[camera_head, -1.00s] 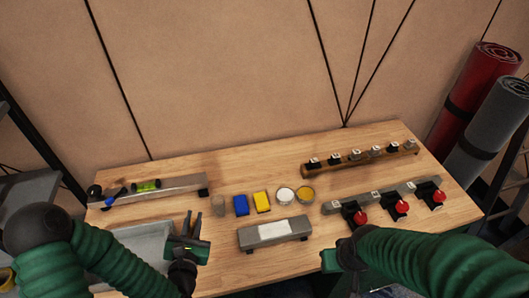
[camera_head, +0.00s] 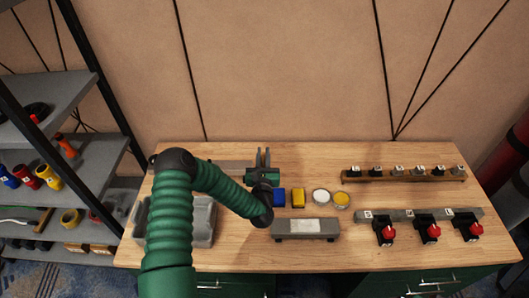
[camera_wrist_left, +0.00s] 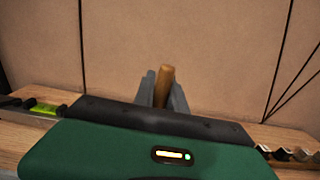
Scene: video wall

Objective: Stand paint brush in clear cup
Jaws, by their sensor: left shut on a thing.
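My left gripper (camera_head: 263,157) is over the back middle of the table, with its fingers pointing toward the wall. In the left wrist view, its fingers (camera_wrist_left: 163,92) are shut around a tan wooden handle (camera_wrist_left: 166,78), which I take to be the paint brush. The bristle end is hidden behind the gripper body. The clear cup is not visible now; my left gripper and wrist cover the spot left of the blue block where it stood earlier. My right gripper is out of view.
A blue block (camera_head: 281,196), a yellow block (camera_head: 298,198), a white pot (camera_head: 321,197) and a yellow pot (camera_head: 341,199) stand right of my wrist. A grey tray (camera_head: 203,232) is at left. Red-knobbed fixtures (camera_head: 427,233) are at right.

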